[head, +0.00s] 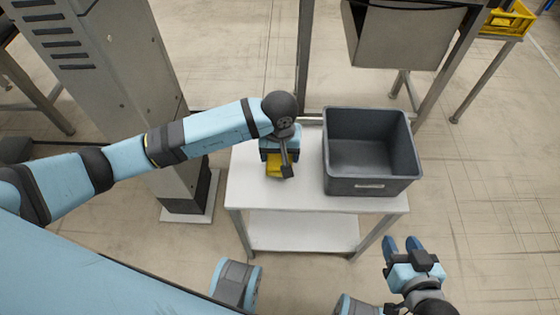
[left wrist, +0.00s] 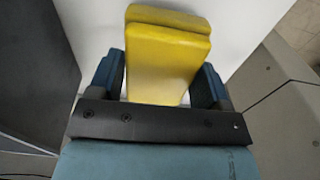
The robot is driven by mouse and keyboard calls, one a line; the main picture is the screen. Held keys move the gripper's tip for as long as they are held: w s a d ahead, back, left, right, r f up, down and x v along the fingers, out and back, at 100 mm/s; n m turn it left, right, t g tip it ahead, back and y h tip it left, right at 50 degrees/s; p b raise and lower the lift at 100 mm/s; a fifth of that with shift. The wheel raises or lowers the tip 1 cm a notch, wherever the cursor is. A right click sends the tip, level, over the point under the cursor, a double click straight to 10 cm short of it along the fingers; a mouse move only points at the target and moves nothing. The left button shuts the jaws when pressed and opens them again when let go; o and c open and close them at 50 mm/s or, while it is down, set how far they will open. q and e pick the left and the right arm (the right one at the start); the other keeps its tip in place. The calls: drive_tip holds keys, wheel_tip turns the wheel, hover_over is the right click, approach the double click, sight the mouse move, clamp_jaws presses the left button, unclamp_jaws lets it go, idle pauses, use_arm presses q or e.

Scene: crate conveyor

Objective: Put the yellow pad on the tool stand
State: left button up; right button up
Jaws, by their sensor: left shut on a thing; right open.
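The yellow pad (head: 273,168) is between the fingers of my left gripper (head: 279,158), over the left part of the white table (head: 250,197), which I take to be the tool stand. In the left wrist view the pad (left wrist: 165,55) is a thick yellow block with rounded edges. The left gripper (left wrist: 157,82) is shut on it, one blue finger on each side. White tabletop shows behind it. I cannot tell whether the pad touches the top. My right gripper (head: 401,245) is open and empty, to the right of the stand's front.
A grey open crate (head: 370,186) stands on the right part of the white top and looks empty. A grey machine column (head: 125,80) is left of the stand. A grey metal bin (head: 405,38) is behind. A yellow crate (head: 512,18) stands far back right.

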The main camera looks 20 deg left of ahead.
sight(280, 162)
use_arm(q)
wheel_tip(280, 162, down, 4)
drive_tip(key=shift+r+b, duration=0.1)
drive_tip(key=shift+b, duration=0.25)
drive_tip(key=o, duration=0.8)
drive_tip(key=shift+r, duration=0.1)
